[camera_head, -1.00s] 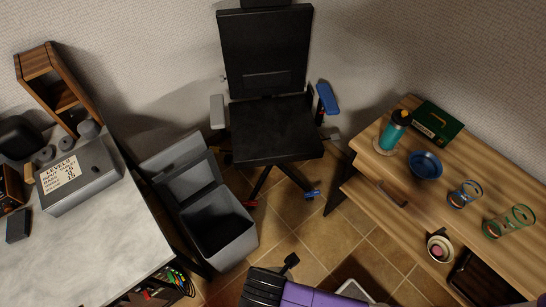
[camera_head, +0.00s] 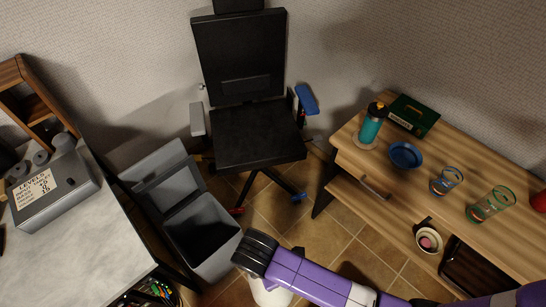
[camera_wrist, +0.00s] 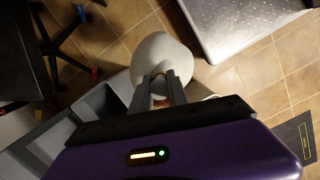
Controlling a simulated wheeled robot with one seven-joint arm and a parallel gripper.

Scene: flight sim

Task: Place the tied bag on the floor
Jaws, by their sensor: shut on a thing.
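The tied bag (camera_wrist: 160,54) is pale and rounded, and hangs from my gripper (camera_wrist: 161,80) in the wrist view. The two dark fingers are shut on its gathered neck. In the head view the white bag (camera_head: 268,293) shows only partly below the end of my purple arm, cut by the frame's bottom edge; the fingertips are hidden there. The tiled floor (camera_head: 322,238) shows between the bin and the wooden desk. The bag appears above the floor, beside the bin; I cannot tell how high.
An open grey bin (camera_head: 203,236) stands left of the bag. A black office chair (camera_head: 258,135) is behind. The wooden desk (camera_head: 385,197) is at right, the grey-topped table (camera_head: 85,250) at left. A metal-topped slab (camera_wrist: 235,22) lies at upper right in the wrist view.

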